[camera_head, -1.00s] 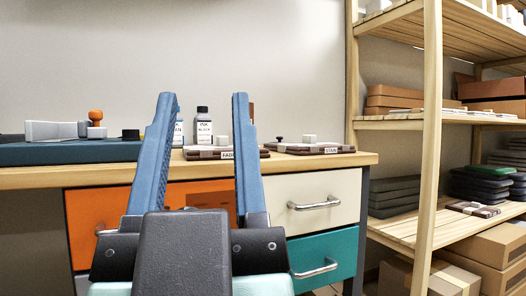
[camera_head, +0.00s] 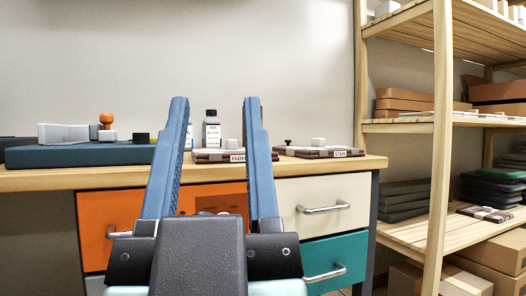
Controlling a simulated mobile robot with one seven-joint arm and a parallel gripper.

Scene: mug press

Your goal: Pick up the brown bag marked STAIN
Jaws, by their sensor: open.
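The brown bag marked STAIN (camera_head: 318,152) lies flat on the wooden bench top, right of centre, with its white label facing me. A small white block and a small dark knob sit on or just behind it. My gripper (camera_head: 214,100) is open and empty, its two blue fingers pointing up and forward. The bag is to the right of the right finger and apart from it. A second brown bag, with a label that seems to read FADED (camera_head: 236,157), lies partly hidden behind the right finger.
An ink bottle (camera_head: 211,131) stands between the fingers at the back. A blue-grey case (camera_head: 75,155) lies at the left of the bench (camera_head: 40,182). Drawers, orange (camera_head: 108,215), cream (camera_head: 345,190) and teal (camera_head: 345,255), sit below. A wooden shelf unit (camera_head: 444,120) stands at the right.

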